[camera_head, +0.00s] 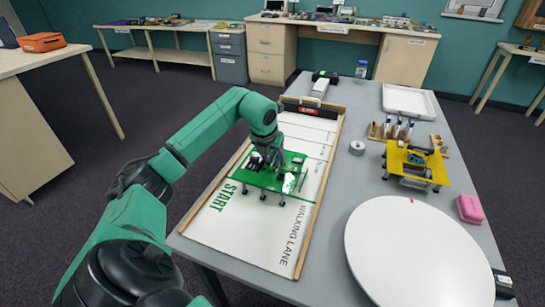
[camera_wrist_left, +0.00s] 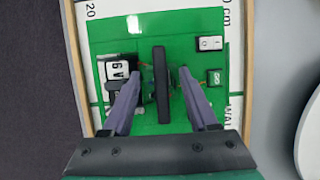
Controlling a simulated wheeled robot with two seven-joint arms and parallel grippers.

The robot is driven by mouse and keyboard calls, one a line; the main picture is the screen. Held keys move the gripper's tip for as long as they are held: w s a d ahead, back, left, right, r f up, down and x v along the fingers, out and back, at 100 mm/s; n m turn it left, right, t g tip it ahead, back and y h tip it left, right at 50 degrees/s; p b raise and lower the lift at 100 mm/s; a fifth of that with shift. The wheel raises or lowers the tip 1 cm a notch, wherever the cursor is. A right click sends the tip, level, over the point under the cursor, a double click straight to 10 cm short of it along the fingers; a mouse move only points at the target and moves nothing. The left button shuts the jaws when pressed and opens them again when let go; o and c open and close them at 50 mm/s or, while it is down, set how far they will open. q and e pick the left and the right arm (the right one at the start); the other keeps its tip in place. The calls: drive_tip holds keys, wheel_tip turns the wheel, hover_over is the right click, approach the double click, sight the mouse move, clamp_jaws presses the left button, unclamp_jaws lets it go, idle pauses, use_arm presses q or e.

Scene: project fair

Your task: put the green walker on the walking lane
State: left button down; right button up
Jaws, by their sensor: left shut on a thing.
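The green walker (camera_head: 262,183), a green plate with small parts on top and thin dark legs, is upright over the START end of the white walking lane (camera_head: 237,232). I cannot tell whether all its feet touch the lane. My left gripper (camera_head: 268,160) comes down from above and is shut on the walker. In the left wrist view, its fingers (camera_wrist_left: 160,92) stand on both sides of a black bar in the middle of the green plate (camera_wrist_left: 216,108). My right gripper is not in view.
Right of the lane on the grey table are a yellow walker (camera_head: 434,168), a large white disc (camera_head: 415,255), a pink block (camera_head: 470,208), a grey roll (camera_head: 357,147) and a white tray (camera_head: 408,101). A wooden rim (camera_head: 318,195) borders the lane. Its far part is clear.

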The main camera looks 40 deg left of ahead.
use_arm(q)
drive_tip(key=shift+c, duration=0.8)
unclamp_jaws()
drive_tip(key=shift+r, duration=0.15)
drive_tip(key=v, duration=1.2)
drive_tip(key=shift+d, duration=0.1)
